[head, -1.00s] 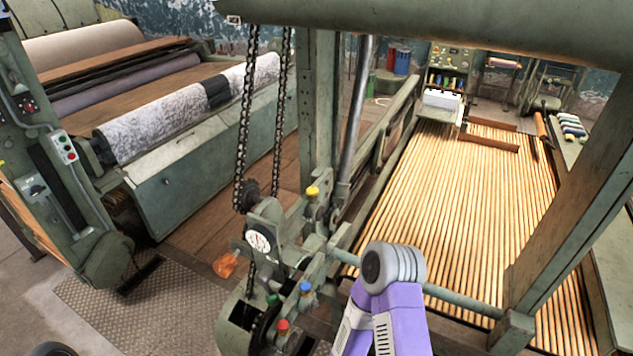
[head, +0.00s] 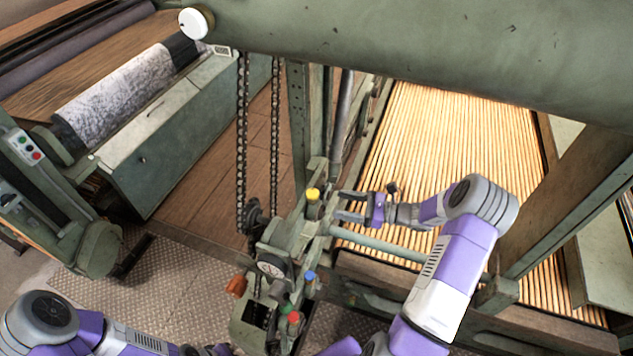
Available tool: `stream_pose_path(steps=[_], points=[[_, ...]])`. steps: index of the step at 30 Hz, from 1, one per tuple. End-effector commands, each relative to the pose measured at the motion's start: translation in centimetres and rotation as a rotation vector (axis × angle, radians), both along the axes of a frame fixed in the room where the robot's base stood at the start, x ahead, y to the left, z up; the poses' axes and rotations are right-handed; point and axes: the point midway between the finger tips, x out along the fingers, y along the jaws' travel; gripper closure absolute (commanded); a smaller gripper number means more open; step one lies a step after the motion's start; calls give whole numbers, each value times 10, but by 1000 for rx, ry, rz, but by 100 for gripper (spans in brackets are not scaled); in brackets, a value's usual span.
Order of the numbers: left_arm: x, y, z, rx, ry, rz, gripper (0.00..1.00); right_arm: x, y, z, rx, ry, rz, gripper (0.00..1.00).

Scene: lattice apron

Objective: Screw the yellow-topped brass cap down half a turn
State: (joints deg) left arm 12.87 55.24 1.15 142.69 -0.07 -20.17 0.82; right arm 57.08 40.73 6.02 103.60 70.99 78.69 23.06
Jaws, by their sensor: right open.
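The yellow-topped cap (head: 313,194) stands upright on the green machine frame, at the middle of the head view. Its yellow top shows clearly; the brass below it is small and partly hard to make out. My right gripper (head: 342,206) reaches in from the right, just beside the cap. Its two fingers are apart and point left toward the cap, with nothing visibly held between them. A small gap seems to show between the fingertips and the cap. My left arm lies along the bottom left edge, and its gripper is not seen.
A thick green beam (head: 430,40) crosses above. A post (head: 575,195) stands at right.

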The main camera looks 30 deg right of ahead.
Motion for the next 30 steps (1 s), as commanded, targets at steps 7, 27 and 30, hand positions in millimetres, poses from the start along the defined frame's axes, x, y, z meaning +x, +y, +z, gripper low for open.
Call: stream_pose_path(steps=[7,27,30], points=[[0,0,6,0,1,1,100,17,11,10,25,-22,-16,35],[0,0,13,0,1,0,100,52,48,8,20,-18,-18,35],[0,0,13,0,1,0,100,52,48,8,20,-18,-18,47]])
